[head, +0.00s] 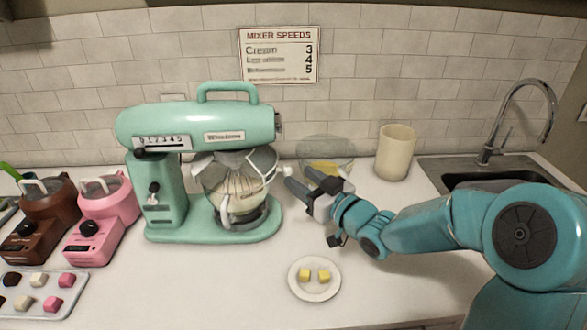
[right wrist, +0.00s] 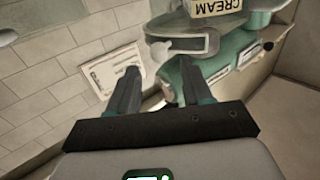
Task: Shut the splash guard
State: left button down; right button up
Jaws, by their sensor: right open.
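The mint-green stand mixer (head: 200,125) stands at the back of the counter with its head level. Its greyish, see-through splash guard (head: 265,160) sits around the top of the mixing bowl (head: 235,190), with a pale tab at its right side. I cannot tell how far open the guard is. My right gripper (head: 300,180) is open and empty, just right of the guard and tab, apparently apart from them. In the right wrist view, both fingers (right wrist: 160,84) point toward the grey guard rim and its tab (right wrist: 180,46). My left gripper is out of view.
A glass bowl with yellow contents (head: 326,158) and a cream canister (head: 395,152) stand behind my right gripper. A plate with yellow cubes (head: 314,288) lies in front. Brown (head: 40,215) and pink (head: 103,220) machines stand left; a sink (head: 490,172) is at the right.

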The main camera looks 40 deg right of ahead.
aim_at(290, 172)
jog(key=w, duration=0.3)
jog(key=shift+w+a+f, duration=0.1)
jog(key=shift+w, duration=0.25)
jog(key=shift+s, duration=0.1)
grip_shut()
jog(key=shift+a, duration=0.1)
